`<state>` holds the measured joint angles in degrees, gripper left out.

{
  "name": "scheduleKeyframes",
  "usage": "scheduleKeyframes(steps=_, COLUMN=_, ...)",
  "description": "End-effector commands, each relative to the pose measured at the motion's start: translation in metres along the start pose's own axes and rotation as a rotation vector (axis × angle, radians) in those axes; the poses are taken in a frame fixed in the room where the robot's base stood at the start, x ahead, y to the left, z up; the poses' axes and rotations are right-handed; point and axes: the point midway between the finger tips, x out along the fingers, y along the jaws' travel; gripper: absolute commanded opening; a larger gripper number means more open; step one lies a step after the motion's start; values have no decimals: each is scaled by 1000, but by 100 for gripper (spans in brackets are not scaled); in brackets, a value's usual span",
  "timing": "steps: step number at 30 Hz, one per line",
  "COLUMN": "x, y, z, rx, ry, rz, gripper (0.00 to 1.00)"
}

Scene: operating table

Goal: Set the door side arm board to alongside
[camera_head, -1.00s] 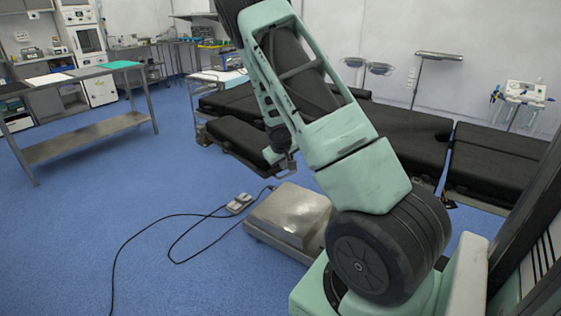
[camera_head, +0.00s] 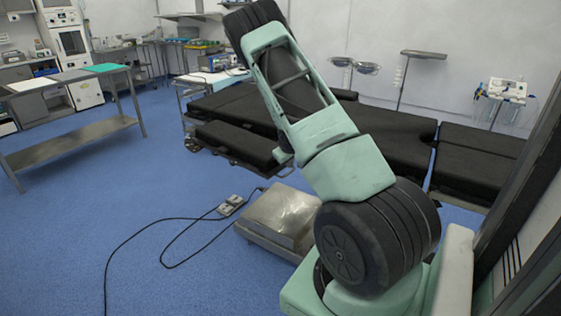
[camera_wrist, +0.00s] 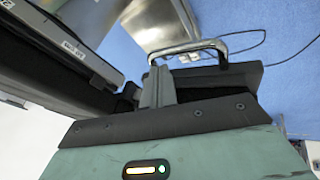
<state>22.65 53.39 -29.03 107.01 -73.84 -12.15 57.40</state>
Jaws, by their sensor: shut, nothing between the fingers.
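The door side arm board (camera_head: 233,141) is a black padded board on the near side of the operating table (camera_head: 400,142) in the head view. It lies roughly lengthwise beside the table, close to it; its exact angle is unclear. My arm covers its right end. My gripper (camera_wrist: 158,88) shows in the wrist view as a grey finger pair, shut and empty. A curved metal bar (camera_wrist: 190,47) and a dark plate (camera_wrist: 232,78) are just beyond the fingertips. I cannot tell whether they touch. In the head view my gripper is mostly hidden behind my arm.
A metal box (camera_head: 278,217) stands on the floor before the table, with a pedal (camera_head: 230,205) and a looping cable (camera_head: 165,225) beside it. A steel side table (camera_head: 75,148) stands at left. Blue floor between is clear.

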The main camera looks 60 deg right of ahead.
Motion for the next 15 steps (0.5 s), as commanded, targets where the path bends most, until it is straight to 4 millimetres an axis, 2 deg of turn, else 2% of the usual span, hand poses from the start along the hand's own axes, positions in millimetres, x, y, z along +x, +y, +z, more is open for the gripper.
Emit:
scheduleKeyframes(steps=1, x=-1, y=17, z=-2, rx=-19, ry=5, rz=-8, gripper=0)
scheduleKeyframes(steps=6, x=14, y=44, z=-8, rx=-133, ry=47, rz=-52, gripper=0)
scheduleKeyframes(steps=10, x=21, y=55, z=-10, rx=-192, ry=70, rz=-75, gripper=0)
scheduleKeyframes(steps=15, x=26, y=58, z=-10, rx=-217, ry=80, rz=-82, gripper=0)
